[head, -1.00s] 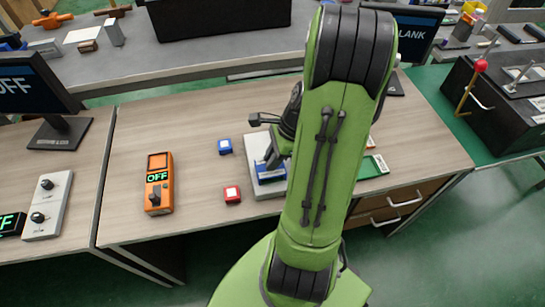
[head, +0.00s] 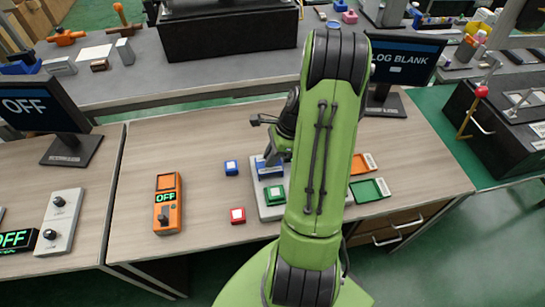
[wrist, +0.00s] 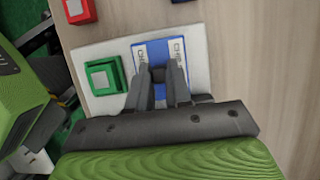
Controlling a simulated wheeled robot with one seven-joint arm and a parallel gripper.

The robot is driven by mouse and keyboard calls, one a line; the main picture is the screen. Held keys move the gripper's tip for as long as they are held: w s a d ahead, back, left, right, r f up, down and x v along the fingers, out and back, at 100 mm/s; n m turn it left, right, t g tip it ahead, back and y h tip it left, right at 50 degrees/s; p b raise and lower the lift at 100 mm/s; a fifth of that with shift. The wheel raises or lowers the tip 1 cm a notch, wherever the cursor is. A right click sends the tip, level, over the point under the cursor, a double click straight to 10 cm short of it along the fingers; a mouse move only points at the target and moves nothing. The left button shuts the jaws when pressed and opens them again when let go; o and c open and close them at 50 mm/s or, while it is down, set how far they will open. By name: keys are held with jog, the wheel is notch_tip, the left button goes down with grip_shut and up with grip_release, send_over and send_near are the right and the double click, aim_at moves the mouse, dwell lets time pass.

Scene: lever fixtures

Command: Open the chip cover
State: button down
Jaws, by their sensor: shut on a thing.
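The chip cover is a blue slab with white lettered labels (wrist: 176,48), on a pale plate (wrist: 200,37). In the head view, the cover (head: 268,170) sits at the plate's far part, partly behind my gripper. A green block with a pale top (wrist: 104,77) stands uncovered on the plate beside the cover; it also shows in the head view (head: 274,195). My gripper (wrist: 161,75) is over the cover, its fingers closed around a grey part there. The fingers hide most of that part. My green arm hides the plate's right side in the head view.
A small blue block (head: 231,168) and a red block (head: 238,215) lie left of the plate. An orange device reading OFF (head: 167,204) stands further left. Green (head: 370,190) and orange (head: 363,163) trays lie right of my arm. A monitor (head: 405,60) reads LOG BLANK.

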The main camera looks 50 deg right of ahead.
jog(key=shift+w+d+r, duration=0.1)
jog(key=shift+w+d, duration=0.05)
jog(key=shift+w, duration=0.05)
jog(key=c, duration=1)
grip_release()
jog(key=shift+c, duration=0.2)
jog(key=p+v, duration=0.5)
jog(key=v, duration=1)
jog(key=shift+r, duration=0.35)
